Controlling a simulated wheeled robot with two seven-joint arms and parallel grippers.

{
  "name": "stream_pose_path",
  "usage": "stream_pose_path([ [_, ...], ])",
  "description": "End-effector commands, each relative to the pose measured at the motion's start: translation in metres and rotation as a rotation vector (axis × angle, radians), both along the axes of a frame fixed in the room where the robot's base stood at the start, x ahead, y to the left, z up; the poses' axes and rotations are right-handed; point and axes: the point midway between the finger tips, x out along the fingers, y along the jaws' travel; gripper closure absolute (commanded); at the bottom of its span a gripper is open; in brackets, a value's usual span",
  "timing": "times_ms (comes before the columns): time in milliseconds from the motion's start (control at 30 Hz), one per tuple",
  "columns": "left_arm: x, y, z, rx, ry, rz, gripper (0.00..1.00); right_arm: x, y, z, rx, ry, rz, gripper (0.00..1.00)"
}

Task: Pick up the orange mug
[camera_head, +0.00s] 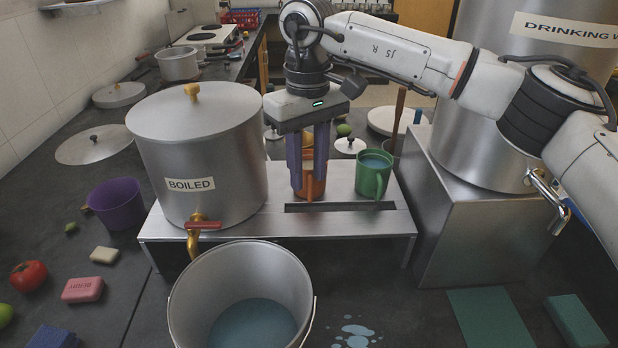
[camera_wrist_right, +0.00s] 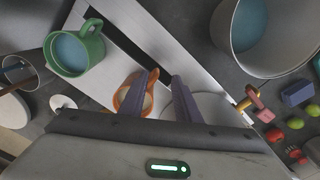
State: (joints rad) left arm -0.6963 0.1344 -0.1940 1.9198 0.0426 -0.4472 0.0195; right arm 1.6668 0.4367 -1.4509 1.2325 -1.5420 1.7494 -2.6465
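The orange mug (camera_head: 309,188) stands on the steel counter stand (camera_head: 240,228), partly hidden behind my right gripper's fingers. My right gripper (camera_head: 308,178) points down at the mug, with its two purple-grey fingers apart. In the right wrist view, the orange mug (camera_wrist_right: 123,96) shows mostly left of the gap between the fingers (camera_wrist_right: 167,75), and the left finger overlaps its rim. I cannot tell whether a finger touches the mug. My left gripper is not in view.
A green mug (camera_head: 374,174) with bluish liquid stands close right of the orange mug. A large pot labelled BOILED (camera_head: 200,150) stands to the left. A steel bucket (camera_head: 240,295) is in front. A purple bucket (camera_head: 117,204), soap and vegetables lie further left.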

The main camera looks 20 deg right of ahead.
Motion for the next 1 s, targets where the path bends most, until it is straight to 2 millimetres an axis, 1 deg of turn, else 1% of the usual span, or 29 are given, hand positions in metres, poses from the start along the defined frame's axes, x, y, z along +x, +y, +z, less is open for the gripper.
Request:
stream_pose_path([
  [133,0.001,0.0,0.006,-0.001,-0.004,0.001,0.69,0.001,-0.006,-0.023,-0.002,0.006,0.0,0.7],
  [200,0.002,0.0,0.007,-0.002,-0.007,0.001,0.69,0.001,-0.005,-0.033,-0.001,0.004,0.001,0.7],
  [300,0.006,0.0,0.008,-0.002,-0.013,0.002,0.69,0.001,-0.006,-0.042,-0.002,0.003,0.001,0.7],
  [400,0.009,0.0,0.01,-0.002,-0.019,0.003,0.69,0.002,-0.005,-0.045,-0.001,0.002,0.0,0.7],
  [567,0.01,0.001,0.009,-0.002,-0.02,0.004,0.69,0.002,-0.005,-0.045,-0.001,0.002,0.0,0.7],
  [667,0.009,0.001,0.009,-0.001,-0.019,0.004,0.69,0.002,-0.005,-0.045,-0.001,0.002,0.0,0.86],
  [733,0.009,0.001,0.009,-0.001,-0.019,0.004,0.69,0.002,-0.005,-0.045,0.0,0.001,0.0,0.97],
  [767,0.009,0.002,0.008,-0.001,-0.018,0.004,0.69,0.002,-0.005,-0.045,0.0,0.001,0.001,1.0],
  [1000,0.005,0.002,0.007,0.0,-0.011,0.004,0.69,0.002,-0.005,-0.044,0.0,0.0,0.0,1.0],
])
